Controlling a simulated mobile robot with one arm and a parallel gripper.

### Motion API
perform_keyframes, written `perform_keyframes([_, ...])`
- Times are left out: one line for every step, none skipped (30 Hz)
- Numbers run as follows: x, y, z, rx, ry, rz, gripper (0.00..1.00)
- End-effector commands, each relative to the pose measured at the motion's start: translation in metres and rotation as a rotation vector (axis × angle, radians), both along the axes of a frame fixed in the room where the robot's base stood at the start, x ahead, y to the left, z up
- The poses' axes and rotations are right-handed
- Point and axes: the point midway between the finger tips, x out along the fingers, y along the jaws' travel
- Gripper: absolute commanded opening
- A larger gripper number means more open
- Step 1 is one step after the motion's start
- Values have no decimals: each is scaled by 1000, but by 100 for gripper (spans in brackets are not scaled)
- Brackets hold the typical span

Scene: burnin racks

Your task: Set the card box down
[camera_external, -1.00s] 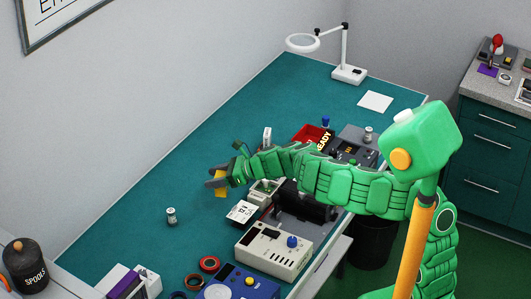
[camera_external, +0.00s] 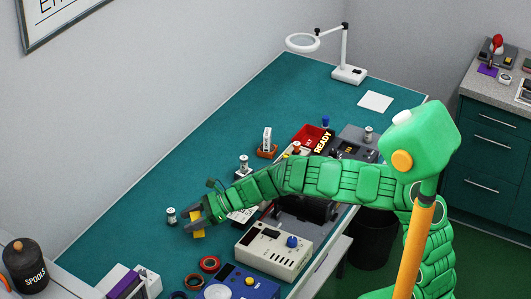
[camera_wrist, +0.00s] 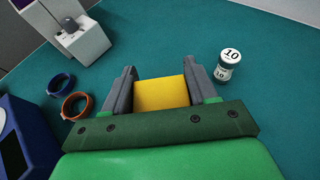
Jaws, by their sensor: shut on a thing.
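My gripper (camera_external: 197,219) is shut on a yellow box, the card box (camera_wrist: 160,93). In the wrist view the yellow box sits between the two grey fingers. In the external view only a small yellow part of the card box (camera_external: 198,233) shows below the fingers. It is over the teal bench top (camera_external: 130,205), left of the cream instrument. I cannot tell whether its underside touches the bench.
A small weight marked 10 (camera_wrist: 228,66) stands right of my gripper in the wrist view. Red and dark rings (camera_external: 209,264), a cream instrument (camera_external: 273,250) and a blue instrument (camera_external: 228,285) are nearby. Bare bench lies ahead in the wrist view.

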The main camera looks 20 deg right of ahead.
Motion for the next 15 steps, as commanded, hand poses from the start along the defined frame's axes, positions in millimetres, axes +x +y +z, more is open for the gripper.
perform_keyframes([0,0,-2,0,1,0,26])
perform_keyframes([0,0,-2,1,1,0,26])
perform_keyframes([0,0,-3,1,1,0,26])
perform_keyframes([0,0,-4,1,1,-1,26])
perform_keyframes([0,0,-5,1,1,-1,26])
perform_keyframes([0,0,-8,1,1,0,26])
perform_keyframes([0,0,-10,1,1,-2,26])
perform_keyframes([0,0,-13,0,2,-2,26])
perform_keyframes([0,0,-16,1,3,-2,26])
perform_keyframes([0,0,-20,1,3,-2,26])
perform_keyframes([0,0,-23,0,4,-2,26])
perform_keyframes([0,0,-27,0,6,-2,26])
perform_keyframes([0,0,-31,0,5,-2,26])
perform_keyframes([0,0,-33,0,4,-2,26])
perform_keyframes([0,0,-36,0,3,-1,26])
